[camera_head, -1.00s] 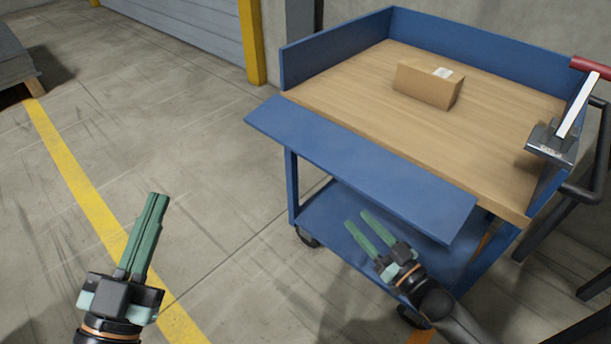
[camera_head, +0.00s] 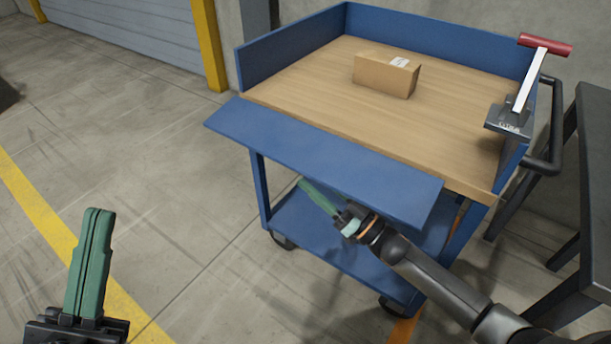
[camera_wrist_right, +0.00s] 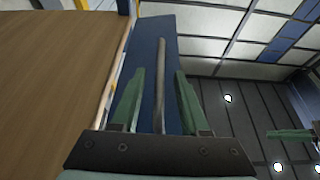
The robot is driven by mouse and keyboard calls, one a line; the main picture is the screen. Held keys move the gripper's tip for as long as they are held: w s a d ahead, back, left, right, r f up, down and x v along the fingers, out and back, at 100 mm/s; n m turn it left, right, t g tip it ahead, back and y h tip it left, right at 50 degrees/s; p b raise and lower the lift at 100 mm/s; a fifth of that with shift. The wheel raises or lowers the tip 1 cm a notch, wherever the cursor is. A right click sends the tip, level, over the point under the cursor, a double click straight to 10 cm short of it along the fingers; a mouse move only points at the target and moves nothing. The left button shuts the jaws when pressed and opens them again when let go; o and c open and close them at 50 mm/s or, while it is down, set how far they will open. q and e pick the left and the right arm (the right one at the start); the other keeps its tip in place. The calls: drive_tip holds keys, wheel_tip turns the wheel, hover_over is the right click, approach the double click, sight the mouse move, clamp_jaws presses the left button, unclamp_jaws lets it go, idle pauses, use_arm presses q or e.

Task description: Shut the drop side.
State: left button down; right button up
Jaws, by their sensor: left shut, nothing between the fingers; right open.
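The drop side (camera_head: 325,160) is the long blue panel along the near edge of the cart's wooden deck (camera_head: 420,138). It is folded outward, away from the deck. My right gripper (camera_head: 308,186) is just below its outer edge in the head view, partly hidden by the panel. In the right wrist view the open green fingers (camera_wrist_right: 155,92) have the blue panel (camera_wrist_right: 150,60) behind them; whether they touch it is unclear. My left gripper (camera_head: 97,215) is shut and empty over the floor at the lower left, apart from the cart.
A cardboard box (camera_head: 385,76) lies on the deck. A grey device with a red-handled lever (camera_head: 510,115) is at the deck's right side. A lower blue shelf (camera_head: 345,245) lies under the deck. A dark table (camera_head: 585,200) stands at right. The floor at left is clear.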

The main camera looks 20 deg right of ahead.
drive_tip(key=shift+x, duration=1.5)
drive_tip(key=shift+c, duration=0.2)
clamp_jaws()
